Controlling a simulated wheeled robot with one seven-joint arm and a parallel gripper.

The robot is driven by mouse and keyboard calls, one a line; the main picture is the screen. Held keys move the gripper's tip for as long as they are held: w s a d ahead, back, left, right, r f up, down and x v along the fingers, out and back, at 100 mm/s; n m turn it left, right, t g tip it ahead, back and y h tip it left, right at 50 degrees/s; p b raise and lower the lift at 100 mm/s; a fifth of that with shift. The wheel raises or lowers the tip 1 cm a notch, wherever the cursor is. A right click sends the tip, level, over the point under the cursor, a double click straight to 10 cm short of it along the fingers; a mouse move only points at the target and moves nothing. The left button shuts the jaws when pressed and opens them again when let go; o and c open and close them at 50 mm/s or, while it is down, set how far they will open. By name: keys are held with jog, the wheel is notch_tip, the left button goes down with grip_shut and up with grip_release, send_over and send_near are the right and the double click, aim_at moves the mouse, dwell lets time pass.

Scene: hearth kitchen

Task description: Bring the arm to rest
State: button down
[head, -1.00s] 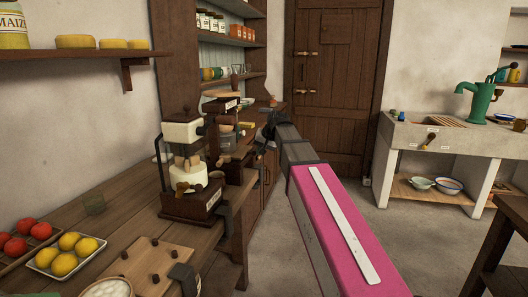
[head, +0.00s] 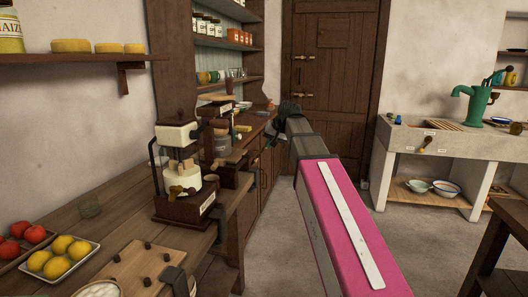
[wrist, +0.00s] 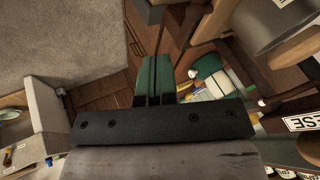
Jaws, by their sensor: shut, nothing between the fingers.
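My arm reaches away from me through the middle of the head view, toward the door. My gripper (head: 290,108) is a small dark shape at its far end, beside the dresser counter, and its fingers cannot be made out there. In the wrist view the two green fingers of my gripper (wrist: 154,72) lie side by side with only a thin dark line between them. They are shut and hold nothing.
A wooden counter (head: 118,232) with a grinder (head: 185,205) and a lemon tray (head: 28,274) runs along the left. A dresser (head: 178,70) stands behind it. A stone sink (head: 452,145) is at right; a dark table (head: 492,238) stands at the right edge. Floor (head: 405,245) between is clear.

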jog(key=v, duration=0.4)
jog(key=s+d+f+g+h, duration=0.1)
jog(key=s+d+f, duration=0.1)
jog(key=f, duration=0.6)
jog(key=s+d+f+h, duration=0.1)
jog(key=s+f, duration=0.2)
jog(key=f, duration=0.6)
jog(key=s+d+f+g+h, duration=0.1)
jog(key=s+d+f, duration=0.1)
jog(key=f, duration=0.6)
jog(key=s+d+f+g+h, duration=0.1)
jog(key=s+d+f, duration=0.1)
jog(key=s+f, duration=0.5)
jog(key=s+d+f+g, duration=0.1)
jog(key=s+d+f, duration=0.1)
jog(key=s+f, duration=0.5)
notch_tip(320, 180, down, 5)
jog(key=shift+s+d+f+g+h, duration=0.1)
jog(key=shift+s+d+g+h, duration=0.2)
jog(key=shift+g+h, duration=0.1)
